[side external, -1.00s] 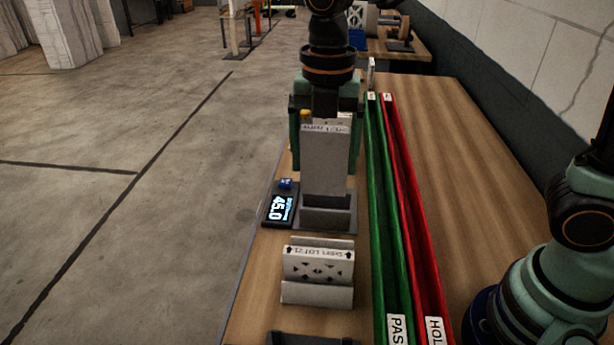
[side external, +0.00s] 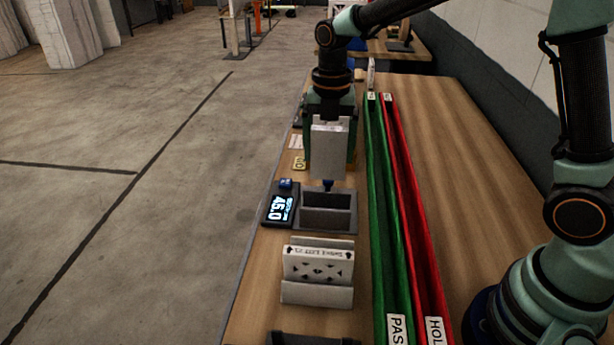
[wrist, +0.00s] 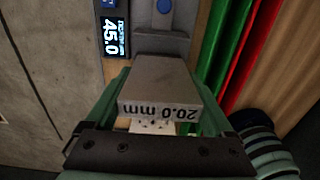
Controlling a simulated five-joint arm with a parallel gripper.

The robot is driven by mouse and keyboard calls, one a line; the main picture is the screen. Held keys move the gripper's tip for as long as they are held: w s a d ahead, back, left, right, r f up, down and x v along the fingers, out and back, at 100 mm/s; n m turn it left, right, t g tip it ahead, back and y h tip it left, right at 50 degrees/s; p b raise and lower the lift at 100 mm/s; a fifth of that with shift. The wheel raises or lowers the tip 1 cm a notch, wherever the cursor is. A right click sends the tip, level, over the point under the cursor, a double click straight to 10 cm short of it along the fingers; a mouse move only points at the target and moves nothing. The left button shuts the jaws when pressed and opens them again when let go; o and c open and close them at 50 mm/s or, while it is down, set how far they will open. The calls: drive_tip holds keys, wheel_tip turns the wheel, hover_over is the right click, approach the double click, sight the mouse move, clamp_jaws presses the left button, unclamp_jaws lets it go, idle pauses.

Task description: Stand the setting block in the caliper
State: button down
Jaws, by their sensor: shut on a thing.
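The setting block, a plain grey slab (side external: 329,152), is upright in my gripper (side external: 330,125). In the wrist view the block (wrist: 162,80) sits between the green fingers (wrist: 160,100), with an end marked "20.0 mm". The caliper, a grey fixture (side external: 327,220) with upright jaws and an open gap, stands just nearer the side camera than the block. The block's lower end is above and behind the caliper, apart from the gap. The caliper's display (side external: 280,207) reads 45.0. In the wrist view the caliper (wrist: 165,42) lies just beyond the block.
Green (side external: 377,180) and red (side external: 405,200) channels run along the right, labelled PAS and HOL at the near end. The wooden table (side external: 470,170) is clear farther right.

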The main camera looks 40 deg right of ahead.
sight(327, 177)
drive_tip(key=shift+f, duration=0.1)
drive_tip(key=shift+f, duration=2.25)
drive_tip(key=shift+f, duration=3.5)
unclamp_jaws()
wheel_tip(327, 177, up, 11)
drive_tip(key=shift+r, duration=0.65)
drive_tip(key=s+d+r+m+t, duration=0.2)
drive_tip(key=s+r+m, duration=0.2)
drive_tip(key=m, duration=0.9)
drive_tip(key=s+d+r+m+t, duration=0.3)
drive_tip(key=s+m, duration=0.7)
drive_tip(key=m, duration=0.4)
drive_tip(key=shift+d+r+t, duration=0.25)
drive_tip(key=shift+r+t, duration=0.05)
drive_tip(key=shift+r, duration=0.25)
